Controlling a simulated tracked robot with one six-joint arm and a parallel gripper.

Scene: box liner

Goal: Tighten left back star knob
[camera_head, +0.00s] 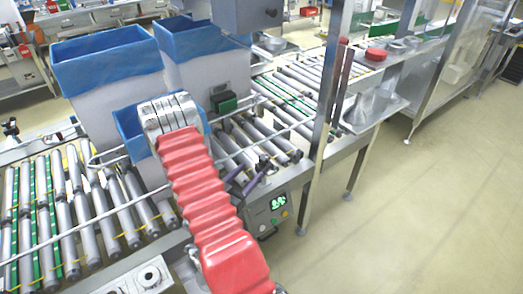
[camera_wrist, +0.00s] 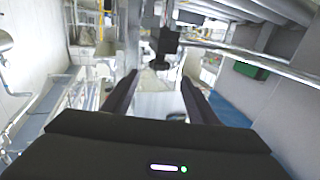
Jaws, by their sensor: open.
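My gripper (camera_wrist: 159,78) is open and empty, its two dark fingers spread apart in the wrist view. A black knob-like part (camera_wrist: 166,42) on a rail shows ahead of the fingertips, slightly right of centre and apart from them; its star shape is not clear. In the head view my gripper (camera_head: 250,174) is beyond my red-sleeved arm, beside the conveyor's guide rail and above the control box. Small dark parts (camera_head: 265,162) lie close to the fingers there. Another dark knob (camera_head: 11,128) stands at the far left rail. I cannot tell which is the left back star knob.
Grey bins with blue liners (camera_head: 108,56) stand on the roller conveyor (camera_head: 82,205). Metal guide rails and an upright post (camera_head: 328,100) are close to the arm. The floor (camera_head: 430,200) at right is clear.

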